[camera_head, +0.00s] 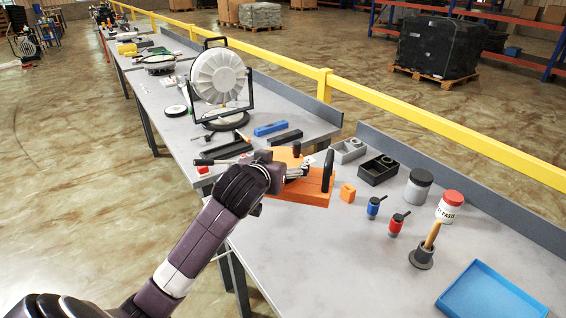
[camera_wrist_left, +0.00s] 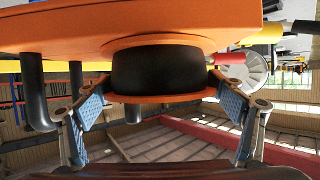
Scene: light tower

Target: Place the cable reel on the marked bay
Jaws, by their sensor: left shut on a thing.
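The cable reel appears to be the orange piece (camera_head: 310,187) with a flat slab, a black upright handle and a black knob. In the left wrist view its black drum (camera_wrist_left: 158,70) sits between an orange flange and the wide orange slab. My left gripper (camera_head: 290,172) is shut on it, with the blue finger pads (camera_wrist_left: 160,106) on either side of the flange and drum. In the head view the reel is over the near bench; I cannot tell whether it touches the top. I cannot make out a marked bay. My right gripper is not in view.
A white wheel in a black frame (camera_head: 218,76) stands on the bench behind. Right of the reel are an orange block (camera_head: 347,192), red and blue bottles, jars and a blue tray (camera_head: 490,296). The near bench's front middle is clear.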

